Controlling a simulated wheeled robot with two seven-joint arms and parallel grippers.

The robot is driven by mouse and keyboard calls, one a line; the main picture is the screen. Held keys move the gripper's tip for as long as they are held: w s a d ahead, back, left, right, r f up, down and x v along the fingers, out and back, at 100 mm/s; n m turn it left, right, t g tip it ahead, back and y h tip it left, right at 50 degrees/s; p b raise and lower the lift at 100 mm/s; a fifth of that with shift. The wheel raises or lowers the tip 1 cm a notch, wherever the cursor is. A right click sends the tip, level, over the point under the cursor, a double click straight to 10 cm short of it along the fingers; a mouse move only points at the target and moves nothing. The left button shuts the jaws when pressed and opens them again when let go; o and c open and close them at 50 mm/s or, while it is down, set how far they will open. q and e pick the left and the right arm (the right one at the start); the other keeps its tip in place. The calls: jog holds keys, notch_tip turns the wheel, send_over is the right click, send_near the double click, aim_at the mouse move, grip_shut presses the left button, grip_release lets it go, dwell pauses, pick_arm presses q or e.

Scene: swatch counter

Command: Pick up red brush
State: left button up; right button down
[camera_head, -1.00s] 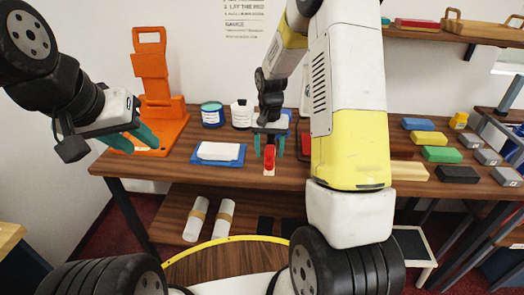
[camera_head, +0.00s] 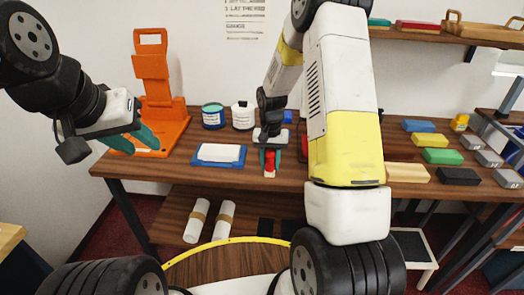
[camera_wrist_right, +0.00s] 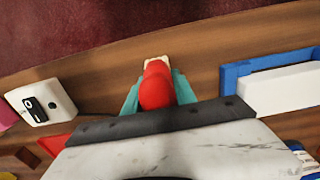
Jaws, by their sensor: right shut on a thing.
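The red brush (camera_head: 270,161) is on the wooden counter (camera_head: 340,178) near its front edge, between the teal fingers of my right gripper (camera_head: 270,158). In the right wrist view the red handle (camera_wrist_right: 157,84) lies between the teal fingertips, with a pale end (camera_wrist_right: 160,61) beyond it. My right gripper is shut on the brush. I cannot tell whether the brush is clear of the counter. My left gripper (camera_head: 138,142) is at the left, in front of the orange stand, empty, with its fingers seen from the side.
A blue tray with a white block (camera_head: 219,153) lies just left of the brush. Two cans (camera_head: 212,115) stand behind it, and an orange stand (camera_head: 152,85) is at the left. Coloured blocks (camera_head: 441,156) lie at the right. Two white rolls (camera_head: 197,220) sit on the lower shelf.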

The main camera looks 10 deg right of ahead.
aim_at(269, 152)
jog(key=shift+r, duration=0.1)
jog(key=shift+r, duration=0.5)
jog(key=r, duration=0.1)
jog(key=s+r, duration=0.1)
jog(key=shift+a+r, duration=0.3)
jog(key=shift+a, duration=0.05)
jog(key=s+a+r, duration=0.1)
jog(key=s+a, duration=0.6)
jog(key=s, duration=0.5)
jog(key=shift+s+a, duration=0.3)
jog(key=shift+s, duration=0.05)
jog(key=shift+r, duration=0.1)
